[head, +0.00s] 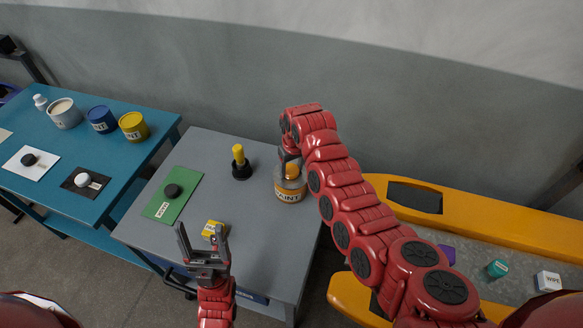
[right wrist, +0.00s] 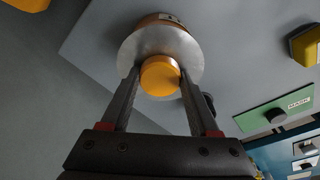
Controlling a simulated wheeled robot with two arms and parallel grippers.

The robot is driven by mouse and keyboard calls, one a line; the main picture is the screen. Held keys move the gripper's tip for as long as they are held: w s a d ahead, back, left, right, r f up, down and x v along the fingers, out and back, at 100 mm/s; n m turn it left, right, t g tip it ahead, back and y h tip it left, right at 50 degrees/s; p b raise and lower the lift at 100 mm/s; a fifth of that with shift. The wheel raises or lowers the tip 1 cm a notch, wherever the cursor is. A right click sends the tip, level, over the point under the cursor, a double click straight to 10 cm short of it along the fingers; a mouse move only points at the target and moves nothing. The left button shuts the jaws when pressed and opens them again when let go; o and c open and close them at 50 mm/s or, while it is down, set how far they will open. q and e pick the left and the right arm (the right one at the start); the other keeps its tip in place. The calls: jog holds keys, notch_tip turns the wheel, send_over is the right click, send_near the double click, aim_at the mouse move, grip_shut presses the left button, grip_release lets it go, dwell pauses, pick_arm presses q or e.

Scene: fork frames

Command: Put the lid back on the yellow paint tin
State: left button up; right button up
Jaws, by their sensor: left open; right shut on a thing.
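An orange-yellow tin marked PAINT (head: 289,196) stands on the grey table, at the foot of my right arm's reach. A silver disc lid (right wrist: 189,50) with an orange-yellow knob (right wrist: 160,76) is at the tin's top; my right gripper (right wrist: 158,80) is shut on the knob. The lid covers most of the tin in the right wrist view; I cannot tell whether it rests on the rim or hovers. Another yellow tin (head: 133,126) stands on the blue table. My left gripper (head: 202,236) is open and empty near the grey table's front, by a small yellow block (head: 214,229).
A black-and-yellow upright object (head: 240,164) stands left of the tin. A green card (head: 158,208) with a black knob lies further left. The blue table (head: 92,205) holds white and blue tins, a small bottle and cards. A yellow-sided bench (head: 490,228) stands right.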

jog(key=shift+f+b, duration=0.15)
jog(key=shift+b, duration=0.35)
dwell(0.8)
dwell(0.4)
jog(key=o, duration=1.5)
jog(key=shift+c, duration=0.2)
jog(key=shift+o, duration=0.2)
jog(key=shift+r+p, duration=0.3)
jog(key=shift+r, duration=3.2)
